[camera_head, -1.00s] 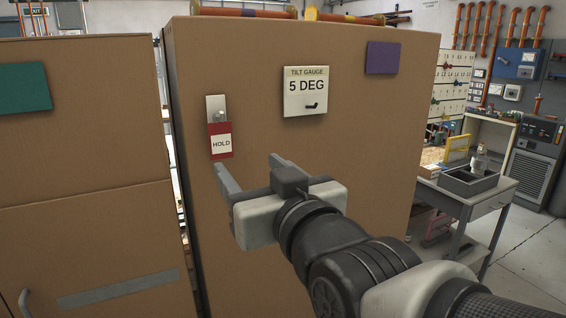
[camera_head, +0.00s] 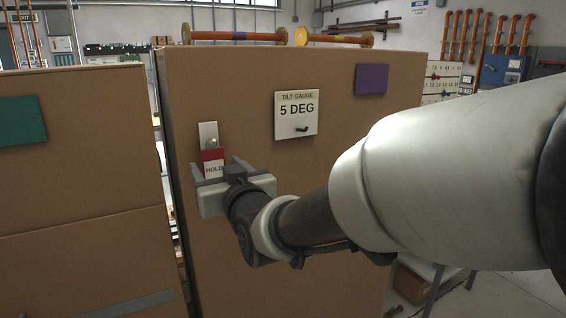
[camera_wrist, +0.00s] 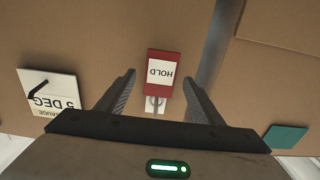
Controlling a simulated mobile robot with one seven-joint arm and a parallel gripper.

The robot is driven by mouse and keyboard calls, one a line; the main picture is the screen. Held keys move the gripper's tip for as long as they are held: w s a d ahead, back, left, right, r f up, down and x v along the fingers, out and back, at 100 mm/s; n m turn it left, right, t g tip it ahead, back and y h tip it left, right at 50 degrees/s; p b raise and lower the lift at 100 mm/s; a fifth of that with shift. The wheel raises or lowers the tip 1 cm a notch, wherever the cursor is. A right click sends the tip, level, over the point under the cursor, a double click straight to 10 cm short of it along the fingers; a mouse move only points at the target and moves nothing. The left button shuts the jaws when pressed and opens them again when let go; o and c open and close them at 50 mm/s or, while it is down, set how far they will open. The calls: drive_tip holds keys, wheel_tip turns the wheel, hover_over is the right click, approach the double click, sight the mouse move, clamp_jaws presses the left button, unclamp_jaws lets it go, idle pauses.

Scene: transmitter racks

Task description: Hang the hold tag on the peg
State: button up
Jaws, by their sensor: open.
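The hold tag (camera_head: 214,160) is red with a white HOLD label. It hangs on the brown cabinet front, just below the round metal peg (camera_head: 212,142) on a pale upright plate (camera_head: 207,131). How the tag is attached to the peg is too small to tell. My gripper (camera_head: 216,165) is open in front of the tag, one finger on each side, and hides its lower edge. In the wrist view, the tag (camera_wrist: 160,68) shows upside down between the open fingers (camera_wrist: 159,79), with a visible gap on both sides. The plate (camera_wrist: 155,105) is partly hidden by my gripper.
A white tilt gauge card (camera_head: 296,114) reading 5 DEG, with a small black bar, is right of the tag. A purple square (camera_head: 371,79) is farther right. A neighbouring cabinet with a green square (camera_head: 20,121) stands left across a narrow gap.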

drive_tip(key=shift+w+a, duration=0.3)
drive_tip(key=shift+w, duration=0.15)
drive_tip(key=c, duration=1.1)
drive_tip(key=shift+s+d+r+b, duration=0.1)
drive_tip(key=shift+s+r+b, duration=0.1)
drive_tip(key=shift+b, duration=0.1)
drive_tip(key=shift+d, duration=0.1)
drive_tip(key=shift+s+d+b, duration=0.3)
drive_tip(key=shift+s+b, duration=0.1)
drive_tip(key=shift+s, duration=0.15)
drive_tip(key=shift+r, duration=0.1)
